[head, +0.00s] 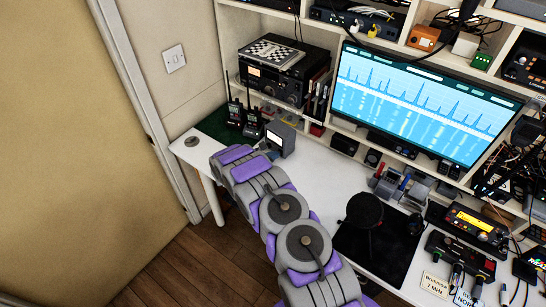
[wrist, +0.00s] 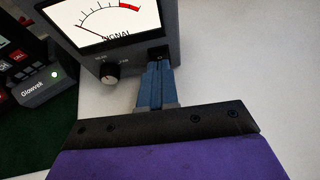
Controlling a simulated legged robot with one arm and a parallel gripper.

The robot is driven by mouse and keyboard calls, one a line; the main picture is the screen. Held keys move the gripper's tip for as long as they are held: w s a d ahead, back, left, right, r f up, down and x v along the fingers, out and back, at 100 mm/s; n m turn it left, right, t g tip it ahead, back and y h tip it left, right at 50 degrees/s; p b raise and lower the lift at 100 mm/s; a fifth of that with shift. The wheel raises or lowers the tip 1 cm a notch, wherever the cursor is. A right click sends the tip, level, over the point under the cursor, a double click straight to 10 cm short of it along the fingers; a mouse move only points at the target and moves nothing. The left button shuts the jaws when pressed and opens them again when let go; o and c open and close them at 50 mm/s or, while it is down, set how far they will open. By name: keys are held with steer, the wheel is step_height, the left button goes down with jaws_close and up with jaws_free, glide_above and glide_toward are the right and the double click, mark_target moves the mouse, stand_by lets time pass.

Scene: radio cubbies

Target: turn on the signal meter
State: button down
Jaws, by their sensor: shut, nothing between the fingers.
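The signal meter (head: 281,139) is a small grey box with a white face, standing on the left part of the white desk. In the wrist view, the signal meter (wrist: 164,35) shows a bright white scale with a red end mark, the word SIGNAL and a needle at the left. A knob (wrist: 110,75) sits on its front below the scale. My gripper (wrist: 156,64) is shut and empty, its blue fingers together at the lower right of the meter's front. The fingertips cover that spot, so any switch there is hidden. I cannot tell whether they touch it.
Two handheld radios (head: 243,116) stand on a green mat (head: 214,124) left of the meter. A charger (wrist: 45,88) with a green light is close to the meter's left. Shelves and a large monitor (head: 420,102) rise behind. White desk is clear right of the meter.

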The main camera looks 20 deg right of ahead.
steer(key=s+a, duration=0.1)
steer(key=a, duration=0.3)
steer(key=s+a+p, duration=0.1)
steer(key=s+a, duration=0.1)
steer(key=a, duration=0.2)
steer(key=s+a+r+p, duration=0.1)
steer(key=s+a, duration=0.1)
steer(key=a, duration=0.2)
steer(key=shift+s+a+r, duration=0.1)
steer(key=shift+s+a, duration=0.15)
steer(key=shift+a, duration=0.15)
